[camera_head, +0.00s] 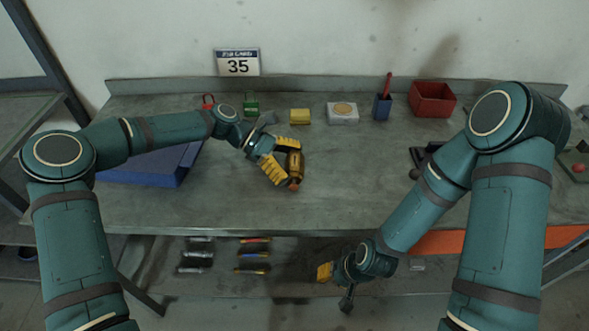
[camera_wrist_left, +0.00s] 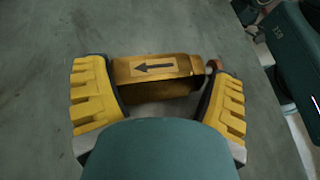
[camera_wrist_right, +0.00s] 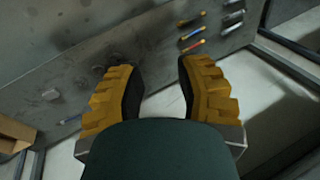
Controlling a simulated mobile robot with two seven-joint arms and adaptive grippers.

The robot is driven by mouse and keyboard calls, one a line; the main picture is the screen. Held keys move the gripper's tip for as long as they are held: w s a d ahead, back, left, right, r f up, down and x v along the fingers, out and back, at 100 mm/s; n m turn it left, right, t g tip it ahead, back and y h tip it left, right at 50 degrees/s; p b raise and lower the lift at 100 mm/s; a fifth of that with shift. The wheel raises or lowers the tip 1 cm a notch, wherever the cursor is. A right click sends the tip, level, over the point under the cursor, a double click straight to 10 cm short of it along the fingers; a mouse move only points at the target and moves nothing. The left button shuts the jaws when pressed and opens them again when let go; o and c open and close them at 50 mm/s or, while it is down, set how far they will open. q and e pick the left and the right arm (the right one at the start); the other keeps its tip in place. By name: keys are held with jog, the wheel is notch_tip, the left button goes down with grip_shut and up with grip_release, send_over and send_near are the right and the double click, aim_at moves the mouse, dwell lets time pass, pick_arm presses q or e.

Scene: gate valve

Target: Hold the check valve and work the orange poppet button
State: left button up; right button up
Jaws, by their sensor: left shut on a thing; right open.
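The brass check valve (camera_head: 296,163) is above the middle of the bench, in my left gripper (camera_head: 284,162). In the left wrist view the valve (camera_wrist_left: 160,70) lies across between the yellow fingers, with a black arrow on its label pointing left. The orange poppet button (camera_wrist_left: 212,66) is at its right end, beside the right finger. In the head view the button (camera_head: 294,187) is at the valve's near end. My right gripper (camera_head: 327,272) is low in front of the bench edge. The right wrist view shows its fingers (camera_wrist_right: 155,75) apart and empty.
A blue case (camera_head: 140,178) lies at the left of the bench (camera_head: 240,208). Padlocks, a yellow block (camera_head: 300,116), a white box (camera_head: 342,114), a blue cup (camera_head: 382,107) and a red bin (camera_head: 432,99) line the back. The bench's front middle is clear.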

grip_shut()
dwell(1.0)
